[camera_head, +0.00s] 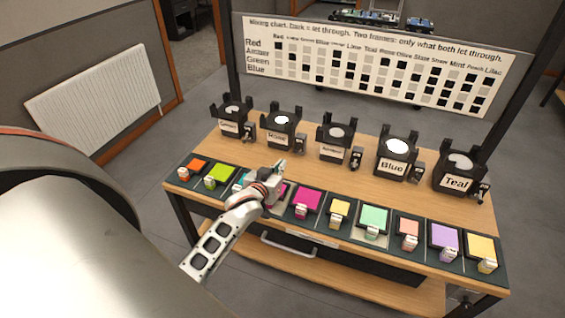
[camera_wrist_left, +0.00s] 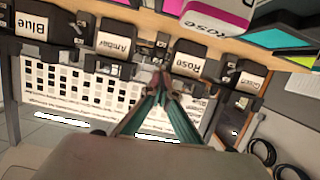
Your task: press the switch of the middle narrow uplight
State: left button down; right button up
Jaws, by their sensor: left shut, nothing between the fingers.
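Five black uplights stand in a row along the back of the table. The middle one is labelled Amber (camera_head: 331,149), and its top looks grey. Its small black switch box (camera_head: 356,158) sits at its right side. Rose (camera_head: 277,136) stands left of it with a bright top. Amber also shows inverted in the left wrist view (camera_wrist_left: 112,45), beside Rose (camera_wrist_left: 187,66). My left gripper (camera_head: 281,166) is shut and empty, in front of the row near Rose. In the left wrist view its fingertips (camera_wrist_left: 160,75) overlap the gap between Amber and Rose. I cannot tell which uplights are narrow.
Blue (camera_head: 392,166) has a bright top; Teal (camera_head: 456,182) is at the far right and Green (camera_head: 229,128) at the far left. A row of coloured tiles, including magenta (camera_head: 307,200), lines the table's front. A mixing chart (camera_head: 370,65) stands behind.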

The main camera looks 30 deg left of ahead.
pick_arm(q)
jog(key=shift+r, duration=0.1)
pick_arm(e)
jog(key=shift+d+f, duration=0.1)
jog(key=shift+d, duration=0.2)
